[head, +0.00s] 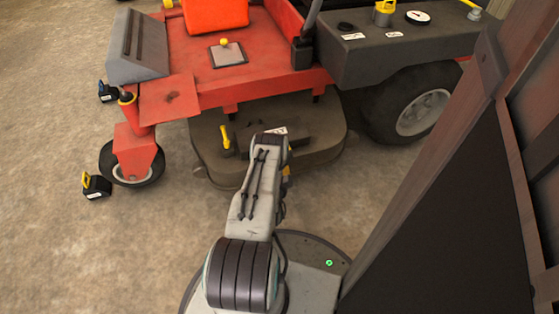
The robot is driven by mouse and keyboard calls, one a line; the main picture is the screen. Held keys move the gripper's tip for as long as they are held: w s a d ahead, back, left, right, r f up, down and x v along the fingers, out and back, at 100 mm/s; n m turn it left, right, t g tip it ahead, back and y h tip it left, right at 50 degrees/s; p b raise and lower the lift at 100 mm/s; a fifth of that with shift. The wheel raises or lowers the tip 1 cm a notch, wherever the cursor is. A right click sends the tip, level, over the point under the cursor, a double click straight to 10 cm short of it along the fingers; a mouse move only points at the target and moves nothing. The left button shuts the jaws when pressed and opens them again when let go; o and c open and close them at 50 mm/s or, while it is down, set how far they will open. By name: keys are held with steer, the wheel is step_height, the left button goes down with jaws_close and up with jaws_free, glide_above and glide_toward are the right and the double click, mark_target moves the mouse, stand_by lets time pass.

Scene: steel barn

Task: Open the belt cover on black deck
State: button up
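The dark mower deck (325,151) sits low under the red riding mower, between its front caster and its rear wheel. A dark raised part (308,141) on the deck's top, partly behind my arm, may be the belt cover; I cannot tell whether it is shut. A small yellow handle (226,138) stands on the deck to the left of my arm. My arm reaches up from my base over the deck's near edge. My gripper's fingers are hidden behind the arm, so their distance from the cover does not show.
A large brown-framed dark panel (440,230) fills the right side close to my base. The front caster wheel (133,168) and rear wheel (415,105) flank the deck. The concrete floor at left is mostly clear.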

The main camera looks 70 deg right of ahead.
steer(key=shift+b+x, duration=1.95)
steer(key=shift+x, duration=0.5)
jaws_close()
